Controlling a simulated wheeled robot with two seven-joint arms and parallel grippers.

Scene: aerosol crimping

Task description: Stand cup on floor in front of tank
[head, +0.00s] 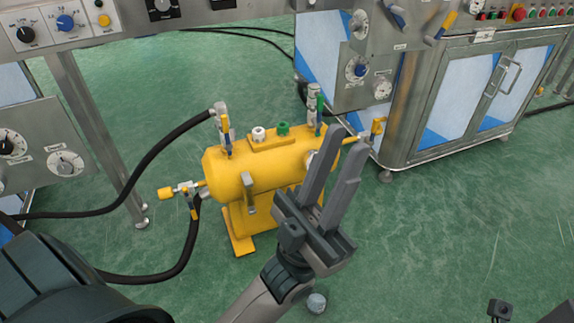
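The yellow tank (225,165) lies horizontally on a yellow stand on the green floor, left of centre. My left gripper (345,146) points up and away in front of the tank's right end, with its two grey fingers parted and nothing visible between them. It hides part of the tank. A small round grey object (316,302), possibly the cup, shows low in the picture beside my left wrist. It appears to be on the floor, nearer to me than the tank; its upright or tilted pose is unclear. Only a dark piece of my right arm shows at the lower right corner; its fingers cannot be made out.
Black hoses (150,160) run from the tank's left side across the floor. A steel cabinet (440,110) with blue and white doors stands at the back right. A metal frame leg (98,130) and control panels stand at the left. The floor at the right (460,220) is clear.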

